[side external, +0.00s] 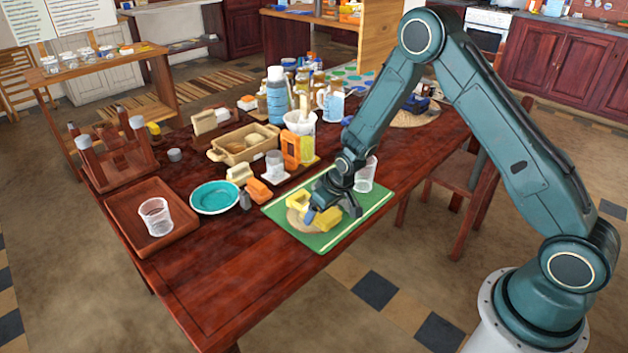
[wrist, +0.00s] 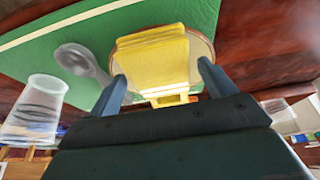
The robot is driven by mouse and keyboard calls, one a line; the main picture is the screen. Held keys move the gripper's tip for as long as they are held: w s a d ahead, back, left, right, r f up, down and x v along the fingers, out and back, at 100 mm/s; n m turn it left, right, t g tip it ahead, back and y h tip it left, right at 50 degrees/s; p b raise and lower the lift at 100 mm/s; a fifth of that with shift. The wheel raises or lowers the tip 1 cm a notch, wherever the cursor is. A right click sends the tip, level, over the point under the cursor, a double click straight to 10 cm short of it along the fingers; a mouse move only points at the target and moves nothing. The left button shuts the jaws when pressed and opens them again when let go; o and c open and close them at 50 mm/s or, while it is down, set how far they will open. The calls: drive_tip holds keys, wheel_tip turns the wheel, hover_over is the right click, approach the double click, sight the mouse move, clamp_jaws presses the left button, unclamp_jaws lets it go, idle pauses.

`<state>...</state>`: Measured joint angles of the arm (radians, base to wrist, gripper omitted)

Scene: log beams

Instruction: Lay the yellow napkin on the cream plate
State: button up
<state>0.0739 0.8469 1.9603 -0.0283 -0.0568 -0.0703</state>
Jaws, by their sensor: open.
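The cream plate (side external: 296,225) lies on the green mat, and its rim also shows in the wrist view (wrist: 207,46). The folded yellow napkin (wrist: 155,50) lies over the plate in the wrist view and hides most of it. In the side view a yellow piece (side external: 327,218), seemingly the napkin, is at the plate's right side. Another yellow piece (side external: 298,201) shows at the plate's far edge. My gripper (side external: 331,211) is low over the plate. Its fingers (wrist: 162,80) are apart, one on each side of the yellow, with no visible grip on it.
A grey spoon (wrist: 82,60) lies on the green mat (side external: 355,222) beside the plate. A clear cup (side external: 365,174) stands near my wrist. A teal plate (side external: 215,197), an orange block (side external: 259,191) and a tray with a glass (side external: 157,217) are left. The table's front is bare.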

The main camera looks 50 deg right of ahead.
drive_tip(key=v, duration=1.1)
drive_tip(key=shift+s+r, duration=0.2)
drive_tip(key=shift+r, duration=0.15)
idle(0.4)
drive_tip(key=s+a+f+v, duration=0.1)
drive_tip(key=s+v, duration=0.1)
drive_tip(key=v, duration=0.7)
drive_tip(key=s+a+v, duration=0.1)
drive_tip(key=v, duration=0.8)
drive_tip(key=s+r, duration=0.3)
drive_tip(key=s, duration=0.6)
drive_tip(key=s+a+r+t, duration=0.1)
drive_tip(key=s+r, duration=0.2)
drive_tip(key=s, duration=0.6)
drive_tip(key=shift+r, duration=0.4)
drive_tip(key=shift+w, duration=0.1)
